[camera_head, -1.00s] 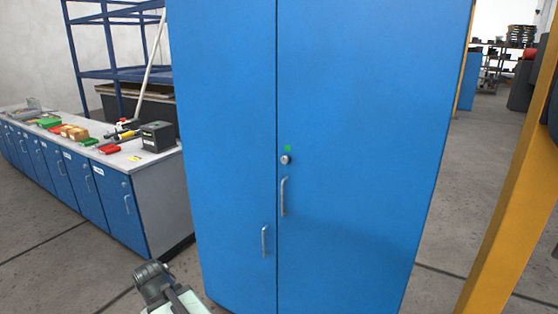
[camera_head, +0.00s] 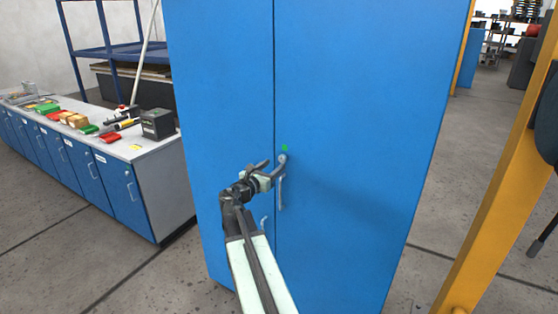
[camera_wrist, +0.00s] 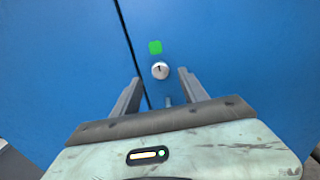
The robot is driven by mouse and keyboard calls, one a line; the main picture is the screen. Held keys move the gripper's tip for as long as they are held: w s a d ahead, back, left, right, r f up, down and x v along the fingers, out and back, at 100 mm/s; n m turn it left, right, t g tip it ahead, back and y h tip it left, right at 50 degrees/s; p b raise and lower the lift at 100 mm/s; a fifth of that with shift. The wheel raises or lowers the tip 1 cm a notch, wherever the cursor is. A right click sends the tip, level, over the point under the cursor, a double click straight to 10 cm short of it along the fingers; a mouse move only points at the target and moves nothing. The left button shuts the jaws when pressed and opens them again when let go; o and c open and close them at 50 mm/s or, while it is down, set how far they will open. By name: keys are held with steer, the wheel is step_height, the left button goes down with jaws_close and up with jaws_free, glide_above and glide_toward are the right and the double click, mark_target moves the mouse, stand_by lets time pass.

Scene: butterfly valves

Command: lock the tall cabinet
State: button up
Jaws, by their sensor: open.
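The tall blue cabinet (camera_head: 350,120) has two doors, and both look closed. In the head view my gripper's fingers partly cover the lock; the green mark (camera_head: 284,148) shows just above. My gripper (camera_head: 274,164) is in front of the lock. In the wrist view my gripper (camera_wrist: 158,80) is open and empty, its fingers to either side of and slightly below the lock. Whether they touch the door I cannot tell.
The right door's handle (camera_head: 281,192) hangs just below the lock, close to my gripper. A low workbench (camera_head: 132,160) with boxes and tools stands at left. A yellow post (camera_head: 500,170) rises at right. The floor between the cabinet and the post is clear.

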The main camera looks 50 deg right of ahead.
mark_target(281, 159)
steer(key=x, duration=0.6)
steer(key=shift+d, duration=0.1)
steer(key=shift+c, duration=0.3)
